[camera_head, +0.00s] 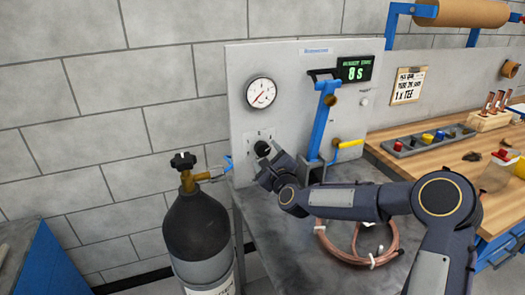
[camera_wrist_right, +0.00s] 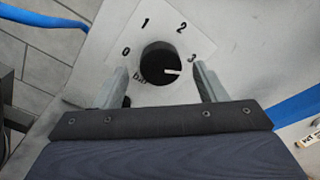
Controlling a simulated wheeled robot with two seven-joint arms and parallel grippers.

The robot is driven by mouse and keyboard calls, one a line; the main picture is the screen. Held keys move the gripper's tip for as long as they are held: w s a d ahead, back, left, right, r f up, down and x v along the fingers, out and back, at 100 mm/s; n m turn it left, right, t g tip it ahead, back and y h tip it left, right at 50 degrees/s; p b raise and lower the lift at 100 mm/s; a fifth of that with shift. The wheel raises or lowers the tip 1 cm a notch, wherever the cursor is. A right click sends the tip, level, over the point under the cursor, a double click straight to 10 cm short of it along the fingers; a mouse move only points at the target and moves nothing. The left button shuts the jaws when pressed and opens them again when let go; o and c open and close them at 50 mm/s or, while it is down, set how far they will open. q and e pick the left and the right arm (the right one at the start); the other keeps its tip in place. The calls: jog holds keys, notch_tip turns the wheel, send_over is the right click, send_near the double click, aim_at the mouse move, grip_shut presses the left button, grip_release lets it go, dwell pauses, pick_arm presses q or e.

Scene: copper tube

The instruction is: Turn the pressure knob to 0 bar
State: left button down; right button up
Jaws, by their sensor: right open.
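The black pressure knob (camera_head: 262,148) sits on the grey upright panel (camera_head: 295,60), below a round white gauge (camera_head: 260,93). In the right wrist view the knob (camera_wrist_right: 158,60) is ringed by the numbers 0, 1, 2 and 3, with "bar" partly hidden below. Its white mark points right, nearest to the 3. My right gripper (camera_head: 267,163) is at the panel, just in front of the knob. In the right wrist view its open fingers (camera_wrist_right: 160,72) stand to the left and right of the knob, with gaps visible. My left gripper is not in view.
A dark gas cylinder (camera_head: 197,225) stands left of the panel. A blue lever (camera_head: 321,118) and a yellow handle (camera_head: 350,144) are right of the knob. A coiled copper tube (camera_head: 385,240) lies on the grey surface below. A green display (camera_head: 355,69) reads "8 s".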

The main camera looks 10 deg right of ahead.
jog(key=shift+w+a, duration=0.1)
jog(key=shift+w, duration=0.9)
jog(key=shift+c, duration=0.5)
